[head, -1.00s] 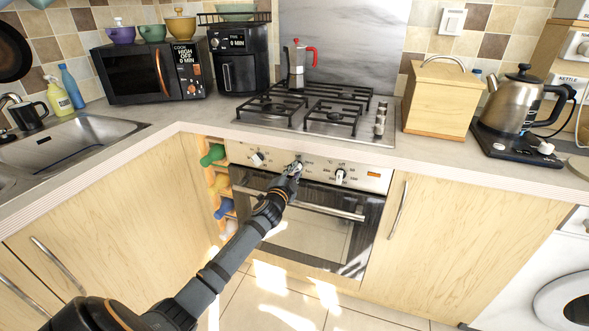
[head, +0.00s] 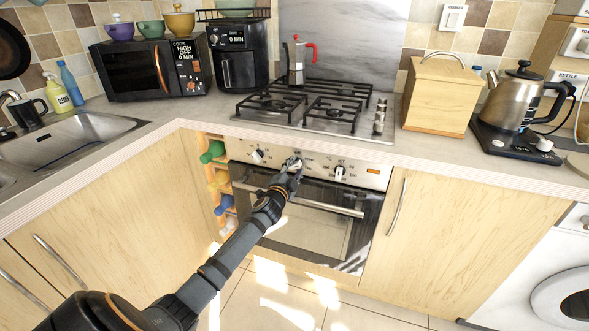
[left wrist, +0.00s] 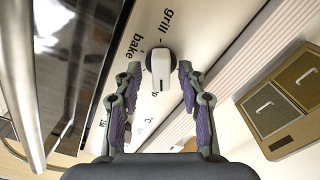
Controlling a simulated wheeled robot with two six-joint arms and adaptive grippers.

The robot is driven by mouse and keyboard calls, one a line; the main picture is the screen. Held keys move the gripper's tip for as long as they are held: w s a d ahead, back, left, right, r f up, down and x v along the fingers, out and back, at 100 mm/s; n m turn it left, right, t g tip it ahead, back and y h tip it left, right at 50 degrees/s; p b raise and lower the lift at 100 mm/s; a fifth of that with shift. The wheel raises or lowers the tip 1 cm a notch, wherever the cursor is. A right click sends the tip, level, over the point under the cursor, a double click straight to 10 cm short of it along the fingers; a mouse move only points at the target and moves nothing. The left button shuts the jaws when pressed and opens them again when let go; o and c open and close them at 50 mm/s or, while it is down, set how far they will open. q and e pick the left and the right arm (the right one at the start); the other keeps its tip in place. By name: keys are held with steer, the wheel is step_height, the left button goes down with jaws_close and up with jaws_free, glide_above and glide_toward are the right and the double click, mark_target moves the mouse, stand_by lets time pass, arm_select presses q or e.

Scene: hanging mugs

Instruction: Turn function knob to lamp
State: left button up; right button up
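The function knob (left wrist: 160,68) is white on a dark round base, on the oven's front panel (head: 318,165). In the left wrist view the words "grill" and "bake" are printed beside it; I cannot read a lamp mark. In the head view the middle knob (head: 294,163) is partly hidden by my left gripper (head: 291,176). In the left wrist view my left gripper (left wrist: 159,78) is open, with one finger on each side of the knob and small gaps between. My right gripper is not in view.
A left knob (head: 257,155) and a right knob (head: 339,172) flank the middle one. The oven door handle (head: 325,210) runs just below the panel. The worktop edge (head: 330,152) juts above, under the gas hob (head: 285,121).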

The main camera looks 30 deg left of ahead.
arm_select(q)
steer(key=shift+s, duration=0.15)
steer(key=v, duration=1.1)
steer(key=shift+s+d, duration=0.2)
steer(key=shift+s, duration=0.15)
